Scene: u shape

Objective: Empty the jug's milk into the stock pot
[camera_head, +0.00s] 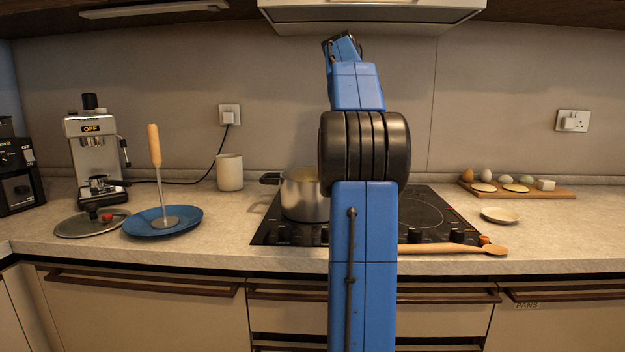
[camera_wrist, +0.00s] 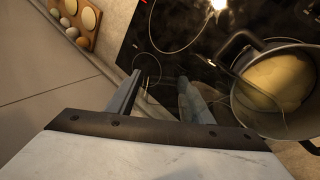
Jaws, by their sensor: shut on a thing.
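The steel stock pot (camera_head: 303,197) stands on the left of the hob, partly behind my arm. In the wrist view the pot (camera_wrist: 238,98) is at the right, with a pale yellowish surface inside; I cannot tell whether this is milk. A plain cream jug-like vessel (camera_head: 230,172) stands upright on the counter left of the pot; its contents are hidden. My gripper (camera_wrist: 160,85) is over the hob beside the pot, hidden in the head view. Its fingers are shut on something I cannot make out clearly. Whether this is a jug cannot be told.
The black hob (camera_head: 430,212) has a wooden spoon (camera_head: 455,249) along its front edge. A small dish (camera_head: 500,215) and a board with eggs (camera_head: 545,192) are at the right. A blue plate (camera_head: 185,222) and a coffee machine (camera_head: 95,150) stand left. A hood (camera_head: 370,12) hangs above.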

